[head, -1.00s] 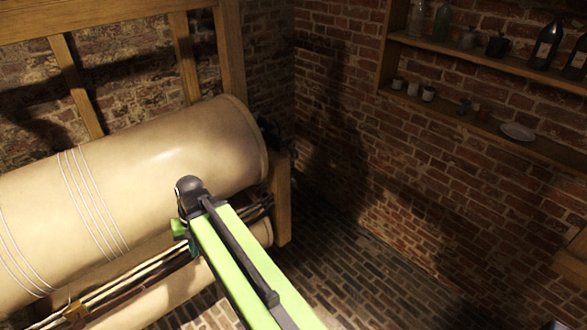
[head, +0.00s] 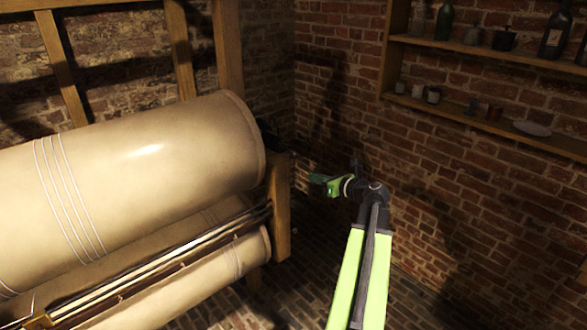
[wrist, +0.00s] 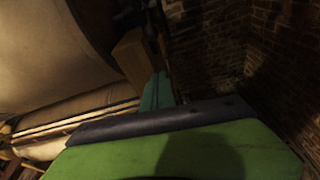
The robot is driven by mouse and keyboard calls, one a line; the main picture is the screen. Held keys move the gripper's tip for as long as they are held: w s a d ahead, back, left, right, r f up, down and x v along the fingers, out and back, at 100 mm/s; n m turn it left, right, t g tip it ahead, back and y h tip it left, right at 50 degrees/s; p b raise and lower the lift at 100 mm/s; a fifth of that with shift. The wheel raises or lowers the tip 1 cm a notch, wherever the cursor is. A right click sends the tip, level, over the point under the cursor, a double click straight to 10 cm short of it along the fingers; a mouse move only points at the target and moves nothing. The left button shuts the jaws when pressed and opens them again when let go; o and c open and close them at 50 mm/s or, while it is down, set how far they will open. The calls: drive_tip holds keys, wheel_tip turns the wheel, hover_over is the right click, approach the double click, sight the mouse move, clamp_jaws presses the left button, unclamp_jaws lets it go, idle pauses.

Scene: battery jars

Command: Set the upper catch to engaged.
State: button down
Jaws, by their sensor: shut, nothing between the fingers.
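I cannot make out the upper catch for certain in either view. Small dark fittings (head: 272,138) show at the right end of the large upper cream cylinder (head: 150,185), too dim to read their setting. My gripper (head: 318,179) is in the head view, right of the cylinder's end and of the wooden post, pointing left towards them. It is shut and empty. In the wrist view my gripper's teal fingers (wrist: 158,88) are together beside the wooden post (wrist: 132,58), with the cylinder to the left.
A lower cream cylinder (head: 190,285) lies under the upper one, with long rods (head: 150,268) running between them. A wooden post (head: 279,215) stands at the cylinders' right end. Shelves (head: 480,50) with bottles hang on the brick wall at right. The brick floor (head: 310,250) beside the post looks clear.

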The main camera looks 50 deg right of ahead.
drive_tip(key=shift+w, duration=0.1)
drive_tip(key=b+x, duration=0.2)
drive_tip(key=x, duration=0.7)
drive_tip(key=r+p, duration=0.3)
drive_tip(key=shift+w+d+r+p, duration=0.2)
drive_tip(key=shift+r+p, duration=0.2)
